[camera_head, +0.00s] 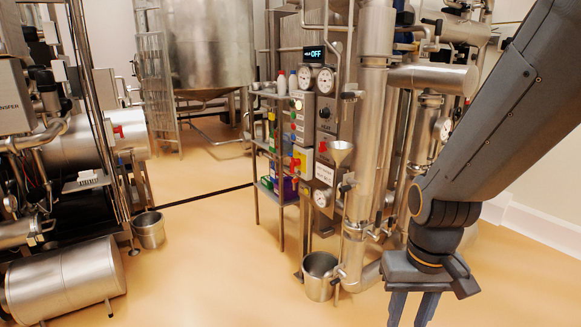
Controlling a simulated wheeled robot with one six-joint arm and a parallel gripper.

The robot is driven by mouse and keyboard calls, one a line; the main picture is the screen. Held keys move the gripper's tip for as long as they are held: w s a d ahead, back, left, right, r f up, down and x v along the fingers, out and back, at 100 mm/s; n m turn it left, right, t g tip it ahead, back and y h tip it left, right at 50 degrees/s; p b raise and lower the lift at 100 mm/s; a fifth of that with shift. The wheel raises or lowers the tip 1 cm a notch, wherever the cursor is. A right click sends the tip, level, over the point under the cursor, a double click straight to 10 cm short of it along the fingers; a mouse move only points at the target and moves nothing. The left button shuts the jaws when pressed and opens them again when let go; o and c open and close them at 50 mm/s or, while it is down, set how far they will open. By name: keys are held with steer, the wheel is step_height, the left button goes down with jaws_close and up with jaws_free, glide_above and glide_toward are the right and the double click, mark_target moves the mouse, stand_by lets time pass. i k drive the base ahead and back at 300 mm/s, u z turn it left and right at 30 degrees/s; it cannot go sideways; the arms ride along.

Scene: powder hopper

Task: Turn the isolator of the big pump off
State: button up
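A red rotary handle on a yellow plate (296,163) sits low on the grey control panel in the centre and looks like an isolator switch. Another small red switch (118,131) shows on the big horizontal steel machine (75,150) at the left, which may be the big pump. Labels are too small to read, so I cannot tell which isolator belongs to it. My gripper (412,308) is at the lower right, pointing down, with its two fingers apart and nothing seen between them. It is well to the right of both switches, and its fingertips reach the bottom picture edge.
A display (313,52) reads OFF above round gauges (326,80). A bucket (320,275) stands on the floor below. A steel cylinder (65,280) lies at lower left. The middle floor is clear.

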mark_target(293, 162)
steer(key=u, duration=1.75)
steer(key=i, duration=2.45)
steer(key=z, duration=3)
steer(key=i, duration=0.5)
steer(key=u, duration=0.1)
